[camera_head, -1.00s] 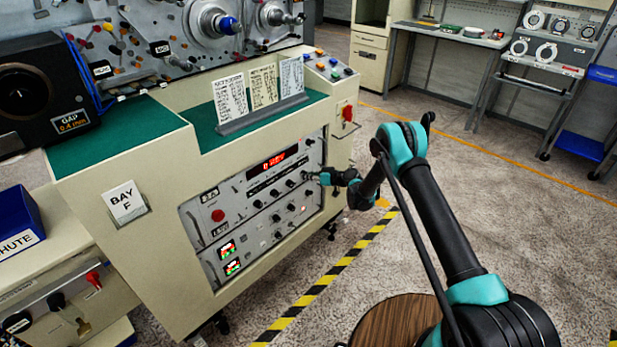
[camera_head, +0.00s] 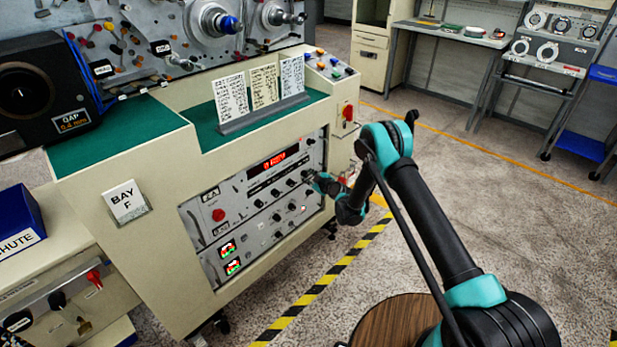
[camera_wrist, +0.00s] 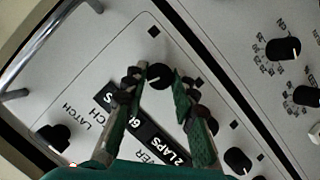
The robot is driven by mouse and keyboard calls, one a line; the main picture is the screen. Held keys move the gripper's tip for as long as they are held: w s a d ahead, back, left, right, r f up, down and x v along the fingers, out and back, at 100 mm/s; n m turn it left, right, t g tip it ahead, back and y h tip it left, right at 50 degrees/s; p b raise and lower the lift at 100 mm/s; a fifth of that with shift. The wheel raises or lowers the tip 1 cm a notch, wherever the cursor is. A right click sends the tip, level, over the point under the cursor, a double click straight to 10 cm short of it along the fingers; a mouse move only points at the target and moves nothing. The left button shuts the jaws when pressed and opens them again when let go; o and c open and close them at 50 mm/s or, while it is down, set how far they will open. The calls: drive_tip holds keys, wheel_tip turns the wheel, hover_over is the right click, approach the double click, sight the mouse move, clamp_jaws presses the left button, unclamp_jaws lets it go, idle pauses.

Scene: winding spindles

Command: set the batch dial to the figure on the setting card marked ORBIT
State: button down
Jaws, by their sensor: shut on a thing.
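Three setting cards, the left (camera_head: 231,98), middle (camera_head: 264,86) and right (camera_head: 291,76), stand in a grey holder on the green top. Their print is too small to read, so I cannot tell which is ORBIT. Below is a control panel with a red-lit display (camera_head: 266,161) and several knobs. My gripper (camera_head: 309,177) is at the panel's upper right. In the wrist view my gripper (camera_wrist: 160,77) has its fingertips around a black knob (camera_wrist: 160,76) with a white mark, and is shut on it. I cannot read a label naming it the batch dial.
Other black knobs (camera_wrist: 283,49) and a metal handle (camera_wrist: 48,57) are near the fingers. A label strip (camera_wrist: 150,133) reading partly "2 LAPS" lies beneath them. A red button (camera_head: 218,214) sits at the panel's left. The floor to the right is open.

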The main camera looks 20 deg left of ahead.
drive_tip(key=n+t, duration=0.1)
drive_tip(key=n, duration=0.1)
drive_tip(key=n+t, duration=0.1)
drive_tip(key=n, duration=0.1)
drive_tip(key=shift+s+a+f+n+t, duration=0.1)
drive_tip(key=shift+s+f+n+t, duration=0.1)
drive_tip(key=shift+n+t, duration=0.15)
idle(0.4)
drive_tip(key=c, duration=1.2)
unclamp_jaws()
wheel_tip(320, 180, up, 9)
drive_tip(key=shift+w+f, duration=0.1)
drive_tip(key=shift+w, duration=0.05)
drive_tip(key=shift+r, duration=0.65)
